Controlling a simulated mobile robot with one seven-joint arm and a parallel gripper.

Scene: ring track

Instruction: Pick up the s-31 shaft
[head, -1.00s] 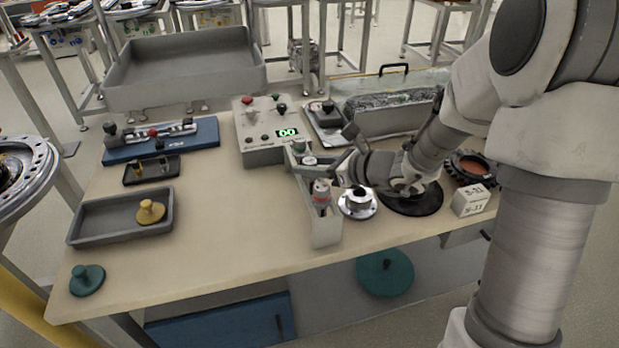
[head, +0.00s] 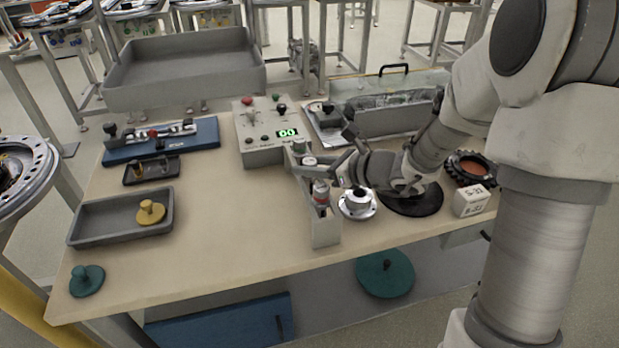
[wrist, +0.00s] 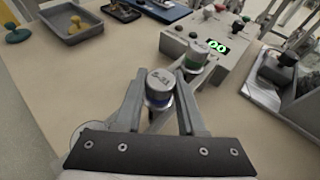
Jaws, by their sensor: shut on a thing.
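The s-31 shaft (wrist: 159,86) has a grey cap marked S-31 and a blue band. In the wrist view it stands between the two fingers of my gripper (wrist: 161,100), which is shut on it. In the head view my gripper (head: 327,166) reaches in from the right, and the shaft's cap (head: 309,161) shows over the grey rack (head: 325,232). I cannot tell whether its lower end is still in the rack. A green-banded shaft (wrist: 196,54) stands just behind it, and a red-banded shaft (head: 320,190) stands in front.
A control box (head: 263,150) with a green display stands behind the rack. A flanged silver hub (head: 357,204), a black disc (head: 415,203) and a white lettered block (head: 471,201) lie to the right. A grey tray (head: 95,225) is at left. The table between tray and rack is clear.

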